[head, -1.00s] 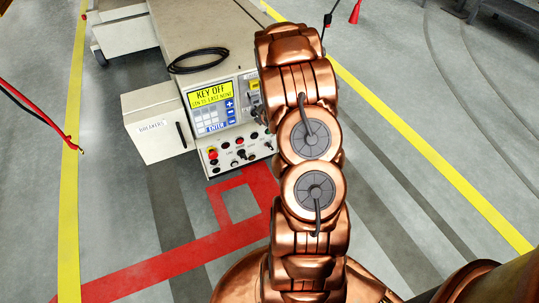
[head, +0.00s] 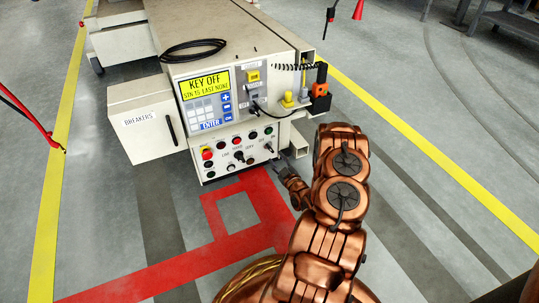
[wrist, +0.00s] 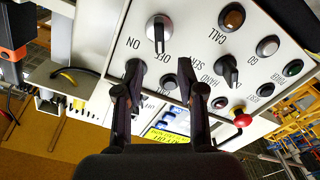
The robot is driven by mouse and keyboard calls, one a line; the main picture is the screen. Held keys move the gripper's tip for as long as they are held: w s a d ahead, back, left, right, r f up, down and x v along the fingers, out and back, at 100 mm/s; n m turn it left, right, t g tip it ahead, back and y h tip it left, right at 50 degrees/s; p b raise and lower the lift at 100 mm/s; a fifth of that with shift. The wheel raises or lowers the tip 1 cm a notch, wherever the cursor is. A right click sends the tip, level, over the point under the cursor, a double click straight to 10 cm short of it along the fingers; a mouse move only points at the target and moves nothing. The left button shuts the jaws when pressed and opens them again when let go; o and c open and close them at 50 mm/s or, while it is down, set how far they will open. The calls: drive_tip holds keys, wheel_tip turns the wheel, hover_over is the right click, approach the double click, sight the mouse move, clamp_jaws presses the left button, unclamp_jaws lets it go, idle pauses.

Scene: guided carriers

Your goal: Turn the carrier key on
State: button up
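The carrier's control panel (head: 225,163) is on the front of the white carrier, with its yellow display (head: 205,82) reading KEY OFF. The wrist view shows the panel upside down. My gripper (wrist: 158,78) is open and empty in front of the panel, its fingers apart. The fingertips partly cover a dark round control (wrist: 135,68) and a button. In the head view my gripper (head: 288,178) is low, just right of the panel's bottom edge.
A selector switch (wrist: 228,72) and a red stop button (wrist: 243,120) sit on the same panel. A breaker box (head: 147,124) projects at the left. An orange-and-black connector (head: 320,90) stands at the right.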

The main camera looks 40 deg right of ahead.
sight(271, 150)
drive_tip(key=shift+b+x, duration=1.3)
drive_tip(key=shift+x, duration=2.5)
drive_tip(key=shift+c, duration=0.4)
clamp_jaws()
